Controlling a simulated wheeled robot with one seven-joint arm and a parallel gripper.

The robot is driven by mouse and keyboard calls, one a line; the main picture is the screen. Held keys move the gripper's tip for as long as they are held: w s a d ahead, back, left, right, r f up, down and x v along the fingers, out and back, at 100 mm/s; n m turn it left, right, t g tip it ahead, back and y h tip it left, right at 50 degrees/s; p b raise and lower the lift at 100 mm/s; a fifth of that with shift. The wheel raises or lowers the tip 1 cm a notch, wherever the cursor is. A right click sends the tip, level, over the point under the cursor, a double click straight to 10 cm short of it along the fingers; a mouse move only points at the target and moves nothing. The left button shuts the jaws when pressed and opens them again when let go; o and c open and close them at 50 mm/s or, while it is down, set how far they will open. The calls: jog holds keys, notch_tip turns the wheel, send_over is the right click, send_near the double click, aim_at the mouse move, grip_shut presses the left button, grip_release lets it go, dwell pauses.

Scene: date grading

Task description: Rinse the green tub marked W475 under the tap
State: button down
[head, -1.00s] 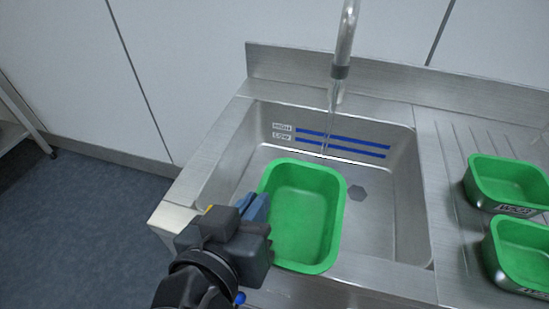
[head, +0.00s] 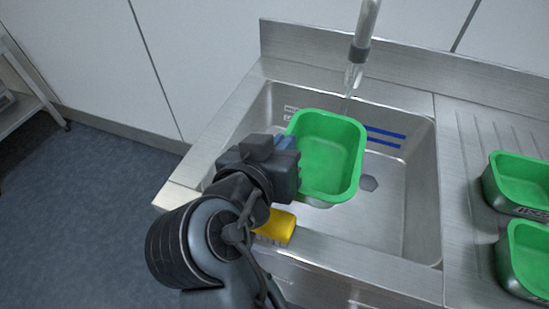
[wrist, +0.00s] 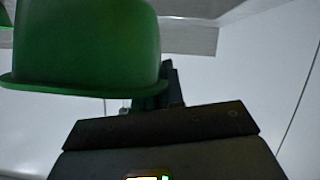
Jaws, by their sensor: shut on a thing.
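A green tub (head: 327,158) hangs over the sink basin (head: 405,205) in the head view, open side up. My gripper (head: 287,150) is shut on its left wall. The tub also fills the upper left of the wrist view (wrist: 85,45). No marking on this tub shows in these frames. The tap (head: 366,30) stands above the back of the basin. A stream of water (head: 348,98) runs from it and comes down at the tub's far right edge; whether it falls inside or behind the tub I cannot tell.
Two more green tubs, an upper (head: 520,182) and a lower (head: 527,258), stand on the ribbed drainboard (head: 470,165) at right. Their labels are too small to read. A yellow block (head: 276,226) lies on the sink's front edge beside my arm. Blue level lines mark the back wall.

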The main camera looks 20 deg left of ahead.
jog(key=w, duration=0.9)
jog(key=shift+w+d+b, duration=0.15)
jog(key=shift+w+b, duration=0.05)
jog(key=shift+b, duration=0.2)
jog(key=shift+d, duration=0.6)
dwell(0.7)
jog(key=shift+a, duration=0.6)
dwell(0.5)
jog(key=shift+s+a+p, duration=0.15)
jog(key=shift+s+p, duration=0.25)
jog(key=shift+s, duration=3.15)
jog(key=shift+s+a+p, duration=0.1)
jog(key=shift+s+p, duration=0.3)
jog(key=shift+s, duration=3.1)
